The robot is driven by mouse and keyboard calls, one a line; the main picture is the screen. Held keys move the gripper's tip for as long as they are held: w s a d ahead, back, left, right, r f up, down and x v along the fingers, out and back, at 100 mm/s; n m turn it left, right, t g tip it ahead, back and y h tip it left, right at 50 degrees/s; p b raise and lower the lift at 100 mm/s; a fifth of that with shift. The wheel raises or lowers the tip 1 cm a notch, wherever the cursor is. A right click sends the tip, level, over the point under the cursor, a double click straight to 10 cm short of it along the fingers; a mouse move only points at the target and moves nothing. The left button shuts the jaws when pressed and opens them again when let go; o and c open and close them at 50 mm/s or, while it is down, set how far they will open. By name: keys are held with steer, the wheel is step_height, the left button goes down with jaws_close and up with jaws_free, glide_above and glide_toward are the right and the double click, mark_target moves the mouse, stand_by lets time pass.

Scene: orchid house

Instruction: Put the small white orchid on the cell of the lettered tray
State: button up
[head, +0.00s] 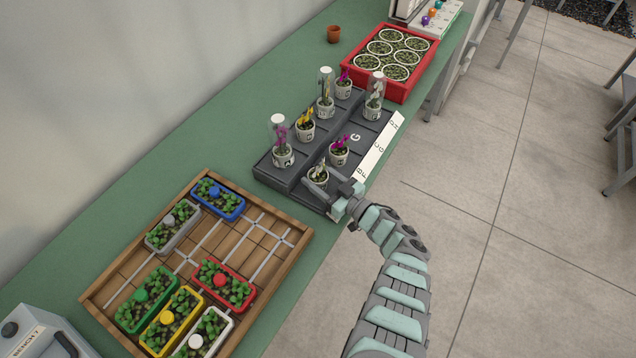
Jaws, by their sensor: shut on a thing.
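The lettered dark grey tray (264,169) lies on the green bench in the head view, with a white letter strip along its right edge. A letter G shows on a bare cell (355,137) in its front row. My gripper (325,180) is at the near end of the tray, shut on the small white orchid (318,178) in its pale pot. The orchid is upright at the near end of the front row. Whether its pot touches the tray is not clear. My gripper's fingers hide part of the pot.
A magenta orchid (339,154) stands beside the held one, and a covered white orchid (374,104) farther along. Several orchids, some under clear covers, fill the back row. A wooden tray (104,296) with coloured planters lies nearer; a red crate (402,91) stands beyond.

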steer(key=shift+f, duration=0.5)
steer(key=o, duration=1.5)
steer(key=shift+r, duration=0.1)
steer(key=shift+s+d+r+p, duration=0.1)
steer(key=shift+s+r+p, duration=0.05)
steer(key=shift+r+p, duration=0.15)
steer(key=p+v, duration=0.2)
steer(key=v, duration=0.9)
steer(key=shift+s+d+f, duration=0.15)
steer(key=shift+s+d, duration=0.05)
